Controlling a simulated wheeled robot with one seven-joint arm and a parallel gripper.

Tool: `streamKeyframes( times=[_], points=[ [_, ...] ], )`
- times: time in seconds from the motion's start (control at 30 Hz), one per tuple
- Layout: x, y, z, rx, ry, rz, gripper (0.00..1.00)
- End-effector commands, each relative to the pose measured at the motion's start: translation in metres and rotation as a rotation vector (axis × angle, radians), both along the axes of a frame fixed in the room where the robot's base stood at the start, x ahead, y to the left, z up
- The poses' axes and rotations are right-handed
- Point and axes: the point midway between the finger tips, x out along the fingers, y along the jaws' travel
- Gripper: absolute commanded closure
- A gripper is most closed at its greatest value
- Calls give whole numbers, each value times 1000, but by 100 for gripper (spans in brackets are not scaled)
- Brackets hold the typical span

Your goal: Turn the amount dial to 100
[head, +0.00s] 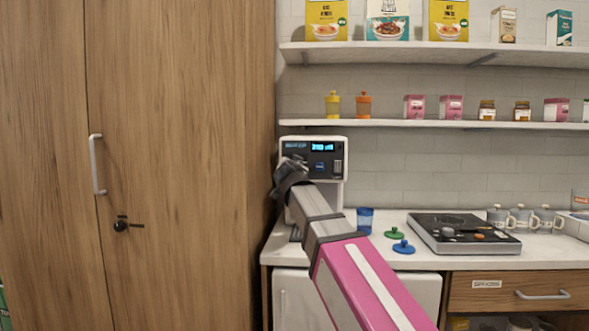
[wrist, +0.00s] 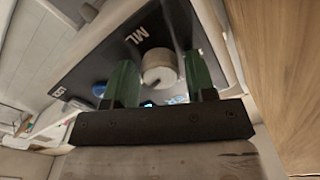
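The dispenser (head: 341,199) is a white machine with a dark front panel on the counter in the head view. Its lit blue display (head: 322,147) is too small to read surely. In the wrist view the panel (wrist: 105,50) is tilted and bears the letters "ML". A pale round dial (wrist: 158,68) with a dark mark sits on that panel, between the two green fingers of my gripper (wrist: 159,62). The fingers are apart, with a narrow gap beside the dial. In the head view my gripper (head: 289,171) is in front of the panel's left side and hides the dial.
A tall wooden cabinet (head: 180,120) stands close on the left. A blue cup (head: 364,221), green lid (head: 394,233), blue lid (head: 403,247) and hob (head: 463,234) are on the counter to the right. Shelves (head: 430,124) with goods hang above.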

Motion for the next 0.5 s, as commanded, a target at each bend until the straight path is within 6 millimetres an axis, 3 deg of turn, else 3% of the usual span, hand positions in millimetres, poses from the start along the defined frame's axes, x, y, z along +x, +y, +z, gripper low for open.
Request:
streamKeyframes(
  times=[0.03,0.1,0.5],
  points=[
    [0,0,0,0,0,0,66],
    [0,0,0,0,0,0,86],
    [0,0,0,-51,1,-1,86]
  ],
)
